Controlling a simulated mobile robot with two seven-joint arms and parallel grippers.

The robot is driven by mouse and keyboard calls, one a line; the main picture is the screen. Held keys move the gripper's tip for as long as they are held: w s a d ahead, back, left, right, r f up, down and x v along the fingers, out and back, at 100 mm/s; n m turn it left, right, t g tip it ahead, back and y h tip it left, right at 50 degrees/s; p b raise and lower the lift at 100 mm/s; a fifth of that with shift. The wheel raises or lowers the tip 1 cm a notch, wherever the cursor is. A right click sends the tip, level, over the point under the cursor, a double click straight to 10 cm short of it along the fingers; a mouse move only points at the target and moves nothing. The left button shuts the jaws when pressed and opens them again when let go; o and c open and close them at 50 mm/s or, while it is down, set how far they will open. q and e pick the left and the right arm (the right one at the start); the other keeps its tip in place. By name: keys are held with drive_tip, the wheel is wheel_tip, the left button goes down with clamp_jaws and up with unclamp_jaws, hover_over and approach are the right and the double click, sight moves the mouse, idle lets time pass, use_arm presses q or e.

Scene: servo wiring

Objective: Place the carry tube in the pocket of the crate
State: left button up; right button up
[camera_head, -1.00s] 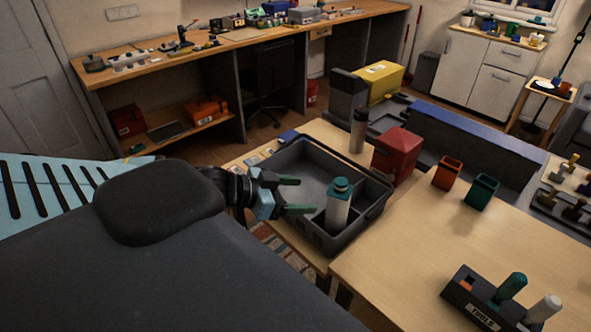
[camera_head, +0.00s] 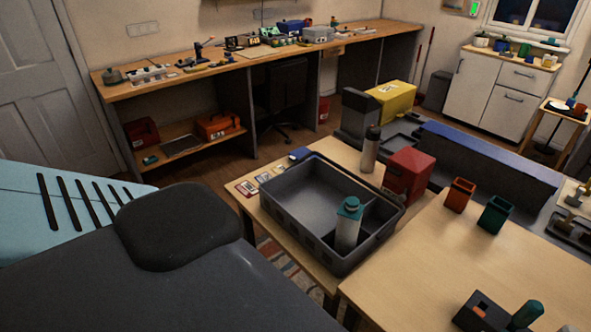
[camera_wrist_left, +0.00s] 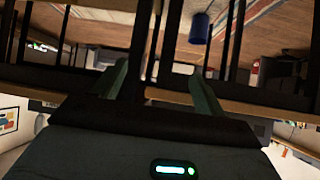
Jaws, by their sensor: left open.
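The carry tube (camera_head: 347,226), white with a teal cap, stands upright in a pocket at the near right of the dark grey crate (camera_head: 290,222). The crate sits on the wooden table, and the rest of its inside looks empty. No gripper touches the tube in the head view. My left gripper is out of the head view. In the left wrist view my left gripper (camera_wrist_left: 160,85) is open, with two green fingers apart and nothing between them.
A grey bottle (camera_head: 370,150) and a red box (camera_head: 408,175) stand behind the crate. Orange (camera_head: 459,195) and green (camera_head: 494,214) cups stand on the right table. A dark tool holder (camera_head: 482,314) is at the near right. Cards lie left of the crate.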

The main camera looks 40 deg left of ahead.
use_arm(q)
drive_tip(key=s+d+f, duration=0.3)
drive_tip(key=d, duration=0.4)
drive_tip(key=shift+d+f+g, duration=0.2)
drive_tip(key=shift+g, duration=0.2)
